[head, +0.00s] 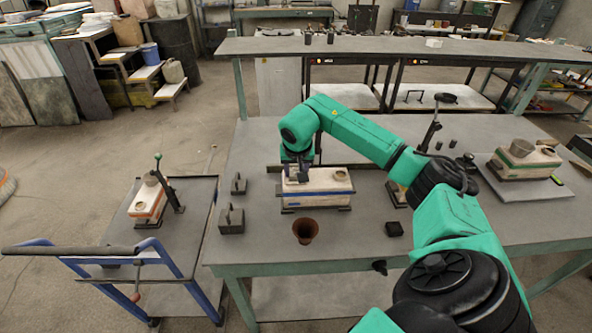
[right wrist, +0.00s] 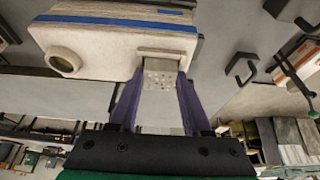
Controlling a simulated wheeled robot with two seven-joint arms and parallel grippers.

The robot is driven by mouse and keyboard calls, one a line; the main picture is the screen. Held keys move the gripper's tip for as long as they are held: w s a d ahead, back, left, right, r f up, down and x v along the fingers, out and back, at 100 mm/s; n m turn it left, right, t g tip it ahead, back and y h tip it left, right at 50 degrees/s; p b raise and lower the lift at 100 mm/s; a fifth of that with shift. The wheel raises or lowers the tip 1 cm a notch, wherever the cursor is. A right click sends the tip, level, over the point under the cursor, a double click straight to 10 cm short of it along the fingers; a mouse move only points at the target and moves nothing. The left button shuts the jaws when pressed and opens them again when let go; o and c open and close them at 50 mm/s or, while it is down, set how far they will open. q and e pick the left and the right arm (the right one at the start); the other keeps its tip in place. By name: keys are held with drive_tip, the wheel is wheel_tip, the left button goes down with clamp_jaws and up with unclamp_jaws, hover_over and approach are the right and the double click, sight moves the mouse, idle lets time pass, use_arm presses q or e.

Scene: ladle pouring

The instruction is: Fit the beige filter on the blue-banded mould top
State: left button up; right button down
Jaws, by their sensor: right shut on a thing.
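The blue-banded mould (head: 330,188) sits on the middle of the table; its blue band and pale body also show at the top of the right wrist view (right wrist: 110,38). A round opening (right wrist: 65,61) is at one end of its top and a raised rectangular seat (right wrist: 160,54) at the other. My right gripper (head: 297,174) is at the left end of the mould top. It is shut on the beige filter (right wrist: 162,84), a pale perforated piece between the purple fingers, beside the raised seat. I cannot tell whether the filter touches the seat. My left gripper is not in view.
A brown cup (head: 305,230) stands in front of the mould. Dark metal blocks (head: 232,219) stand to its left and a small black block (head: 394,229) to its right. A green-banded mould (head: 523,161) is at far right. An orange-banded mould (head: 148,198) sits on a blue-handled cart.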

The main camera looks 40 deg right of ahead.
drive_tip(key=shift+s+a+f, duration=0.1)
drive_tip(key=shift+f, duration=0.15)
drive_tip(key=shift+c, duration=2)
unclamp_jaws()
drive_tip(key=shift+o, duration=0.6)
drive_tip(key=shift+a, duration=0.1)
drive_tip(key=shift+s+f, duration=0.1)
drive_tip(key=b+v, duration=0.1)
drive_tip(key=v, duration=1.4)
drive_tip(key=shift+b, duration=0.4)
